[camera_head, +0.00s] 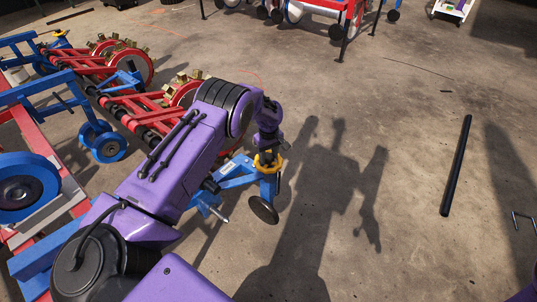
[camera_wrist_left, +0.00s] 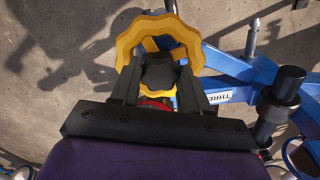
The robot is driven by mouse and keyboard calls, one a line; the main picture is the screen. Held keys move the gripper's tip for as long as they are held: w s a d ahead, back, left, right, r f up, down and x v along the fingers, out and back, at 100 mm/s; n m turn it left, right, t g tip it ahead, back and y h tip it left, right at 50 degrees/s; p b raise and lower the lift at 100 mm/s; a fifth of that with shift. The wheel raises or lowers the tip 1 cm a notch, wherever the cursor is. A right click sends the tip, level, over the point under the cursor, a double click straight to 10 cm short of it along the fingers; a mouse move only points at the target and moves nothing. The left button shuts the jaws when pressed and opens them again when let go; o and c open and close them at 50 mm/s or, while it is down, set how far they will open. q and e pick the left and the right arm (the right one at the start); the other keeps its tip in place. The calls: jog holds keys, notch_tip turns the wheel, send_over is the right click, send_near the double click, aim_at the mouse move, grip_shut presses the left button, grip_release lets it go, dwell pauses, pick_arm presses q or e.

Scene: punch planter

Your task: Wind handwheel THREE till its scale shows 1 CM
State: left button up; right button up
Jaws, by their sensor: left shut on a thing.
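The yellow handwheel (camera_head: 262,167) sits on top of a blue post at the end of a blue arm (camera_head: 236,180), above a small dark wheel (camera_head: 264,209). In the left wrist view the scalloped yellow rim (camera_wrist_left: 128,42) is large and close. My left gripper (camera_head: 268,148) points down over the handwheel. Its two dark fingers (camera_wrist_left: 158,85) are shut on the handwheel, one on each side of its dark hub. No scale reading is legible. My right gripper is out of view.
Red planter frames with toothed wheels (camera_head: 137,65) stand at the upper left. Another yellow handwheel (camera_head: 61,34) shows at the far left. A black bar (camera_head: 456,165) lies on the floor at the right. The concrete between is clear, with my shadow on it.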

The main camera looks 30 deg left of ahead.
aim_at(269, 156)
pick_arm(q)
jog(key=shift+n, duration=0.6)
jog(key=shift+n, duration=0.3)
jog(key=o, duration=1.1)
jog(key=shift+c, duration=0.2)
jog(key=shift+r, duration=0.1)
notch_tip(269, 156, up, 10)
jog(key=shift+r+p, duration=0.2)
jog(key=shift+p, duration=0.15)
